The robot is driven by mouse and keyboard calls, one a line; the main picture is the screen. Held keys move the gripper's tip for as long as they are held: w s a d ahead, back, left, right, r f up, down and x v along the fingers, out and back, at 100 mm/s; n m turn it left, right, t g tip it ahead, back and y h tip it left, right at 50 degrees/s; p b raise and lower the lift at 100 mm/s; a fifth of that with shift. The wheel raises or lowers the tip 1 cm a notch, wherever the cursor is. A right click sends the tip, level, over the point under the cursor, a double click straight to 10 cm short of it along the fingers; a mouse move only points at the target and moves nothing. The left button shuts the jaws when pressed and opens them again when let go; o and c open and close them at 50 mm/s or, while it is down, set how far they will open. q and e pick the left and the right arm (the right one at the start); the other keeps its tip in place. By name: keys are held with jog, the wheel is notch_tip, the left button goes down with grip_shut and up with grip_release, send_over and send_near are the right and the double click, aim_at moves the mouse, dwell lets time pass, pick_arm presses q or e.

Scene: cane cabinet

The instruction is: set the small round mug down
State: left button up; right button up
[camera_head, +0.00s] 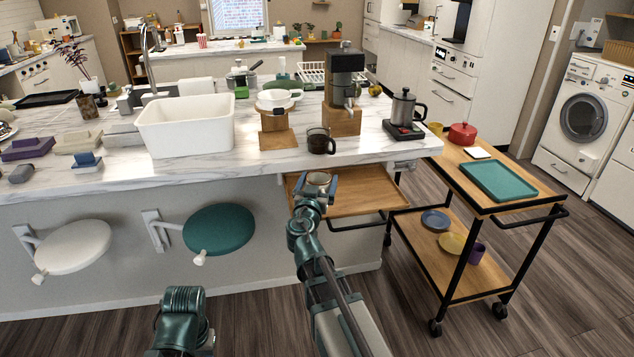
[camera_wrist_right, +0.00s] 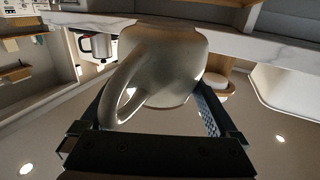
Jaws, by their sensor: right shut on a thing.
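The small round mug (camera_head: 318,179) is grey-beige and sits in my right gripper (camera_head: 316,187), in front of the counter edge. In the head view its round opening shows from above. In the right wrist view the mug (camera_wrist_right: 165,65) fills the upper middle, with its looped handle toward the left. The right gripper's fingers (camera_wrist_right: 160,115) stand on both sides of it, shut on it. The mug appears over or just in front of the left part of a wooden pull-out shelf (camera_head: 365,201); its height above the shelf is unclear. My left gripper is out of view.
The marble counter (camera_head: 235,170) holds a dark glass mug (camera_head: 320,141), a coffee grinder (camera_head: 345,80), a pour-over stand (camera_head: 276,125), a kettle (camera_head: 404,108) and a white basin (camera_head: 187,125). A black-framed cart (camera_head: 480,207) stands right. The pull-out shelf looks mostly bare.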

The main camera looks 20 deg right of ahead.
aim_at(317, 175)
jog(key=shift+w+d+f, duration=0.1)
jog(key=shift+w+d, duration=0.1)
jog(key=shift+w, duration=0.35)
jog(key=shift+w+d+f, duration=0.1)
jog(key=shift+w+d, duration=0.05)
jog(key=shift+w, duration=0.4)
jog(key=shift+s+r, duration=0.1)
jog(key=shift+w+d, duration=0.15)
jog(key=shift+w, duration=0.35)
jog(key=shift+w+d, duration=0.2)
jog(key=shift+w, duration=0.45)
pick_arm(q)
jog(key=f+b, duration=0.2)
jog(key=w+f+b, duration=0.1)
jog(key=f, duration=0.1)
jog(key=shift+b, duration=0.4)
pick_arm(e)
notch_tip(317, 175, down, 4)
jog(key=shift+w+r, duration=0.1)
jog(key=o, duration=1.2)
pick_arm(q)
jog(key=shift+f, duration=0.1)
pick_arm(e)
jog(key=shift+o, duration=0.2)
